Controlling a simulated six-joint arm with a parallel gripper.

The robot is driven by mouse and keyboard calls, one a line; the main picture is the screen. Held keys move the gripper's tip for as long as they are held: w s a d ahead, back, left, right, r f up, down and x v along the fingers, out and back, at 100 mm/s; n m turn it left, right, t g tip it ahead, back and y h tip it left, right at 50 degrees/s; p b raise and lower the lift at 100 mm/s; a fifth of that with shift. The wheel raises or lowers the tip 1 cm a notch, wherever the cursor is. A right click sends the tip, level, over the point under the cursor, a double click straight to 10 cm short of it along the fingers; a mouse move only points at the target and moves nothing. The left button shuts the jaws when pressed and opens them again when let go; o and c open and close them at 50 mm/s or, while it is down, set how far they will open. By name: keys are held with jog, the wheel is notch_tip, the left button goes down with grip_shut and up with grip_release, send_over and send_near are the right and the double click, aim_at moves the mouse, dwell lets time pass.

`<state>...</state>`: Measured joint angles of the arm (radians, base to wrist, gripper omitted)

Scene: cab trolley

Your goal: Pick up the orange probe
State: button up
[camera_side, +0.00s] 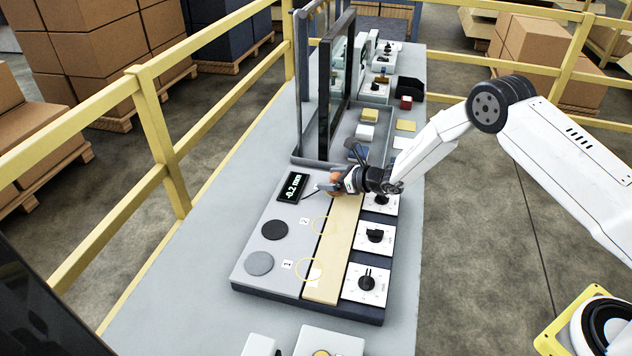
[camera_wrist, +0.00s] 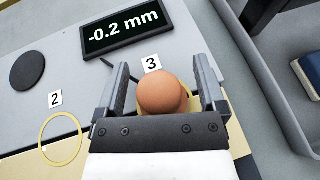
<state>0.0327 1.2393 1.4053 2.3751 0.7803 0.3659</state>
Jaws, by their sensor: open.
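The orange probe (camera_wrist: 164,92) shows in the wrist view as a rounded orange top, at the spot labelled 3. My gripper (camera_wrist: 165,85) is open, with one finger on each side of the probe. I cannot tell whether either finger touches it. In the side view my gripper (camera_side: 335,186) is low over the far end of the tan strip, and the orange probe (camera_side: 336,177) is partly hidden by it. The lower part of the probe is hidden in both views.
A display (camera_wrist: 122,33) reading -0.2 mm lies beside the probe. Yellow rings (camera_side: 309,270) mark spots 1 and 2 on the tan strip (camera_side: 338,238). Knob panels (camera_side: 375,237) line the right side. A tray with a dark upright frame (camera_side: 337,75) stands behind.

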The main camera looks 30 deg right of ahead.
dwell(0.3)
grip_shut()
jog(key=shift+r, duration=0.15)
jog(key=shift+r, duration=0.8)
jog(key=s+d+r, duration=0.1)
jog(key=s+r, duration=1)
jog(key=s, duration=0.3)
jog(key=shift+d+r, duration=0.1)
